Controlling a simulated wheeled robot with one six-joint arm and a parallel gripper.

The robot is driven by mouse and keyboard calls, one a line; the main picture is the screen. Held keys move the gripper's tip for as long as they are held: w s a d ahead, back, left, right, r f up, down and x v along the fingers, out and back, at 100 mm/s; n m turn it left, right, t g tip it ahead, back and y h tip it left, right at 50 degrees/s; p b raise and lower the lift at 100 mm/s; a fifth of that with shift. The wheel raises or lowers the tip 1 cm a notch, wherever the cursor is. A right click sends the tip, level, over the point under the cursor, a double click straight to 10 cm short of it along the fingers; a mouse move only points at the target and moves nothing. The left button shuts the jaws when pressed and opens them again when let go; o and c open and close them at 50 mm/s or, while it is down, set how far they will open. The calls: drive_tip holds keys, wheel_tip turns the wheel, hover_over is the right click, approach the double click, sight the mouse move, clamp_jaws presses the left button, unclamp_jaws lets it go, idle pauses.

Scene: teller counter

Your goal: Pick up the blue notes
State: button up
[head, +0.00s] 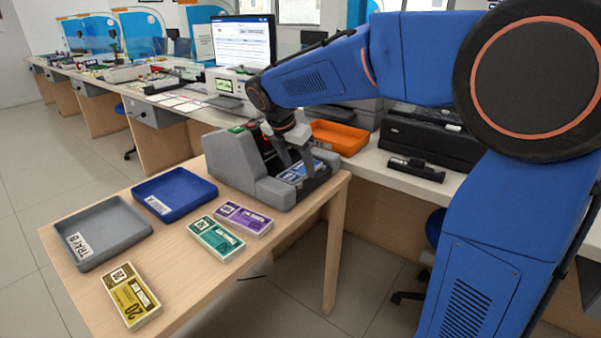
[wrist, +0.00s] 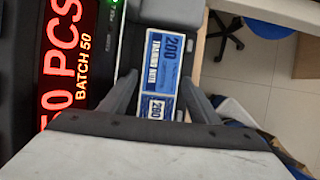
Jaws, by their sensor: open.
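The blue notes (head: 299,171) lie in the output pocket of the grey counting machine (head: 226,166), at the right end of the wooden table. In the wrist view the blue notes (wrist: 162,65) show a printed 200 and lie between and ahead of my two fingers. My gripper (head: 297,166) is open, with its fingers pointing down at the notes. It also shows in the wrist view (wrist: 160,92), one finger on each side of the stack. I cannot tell whether the fingers touch the notes. My gripper partly hides the machine's front and the notes in the head view.
A purple bundle (head: 243,218), a green bundle (head: 215,238) and a yellow bundle (head: 131,295) lie on the table. A blue tray (head: 199,189) and a grey tray (head: 124,219) stand at its left. An orange tray (head: 340,136) is on the counter behind. The machine's display (wrist: 66,60) reads "50 PCS".

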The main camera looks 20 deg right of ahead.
drive_tip(key=shift+f, duration=0.1)
drive_tip(key=shift+c, duration=0.3)
drive_tip(key=c, duration=0.8)
drive_tip(key=shift+c, duration=0.2)
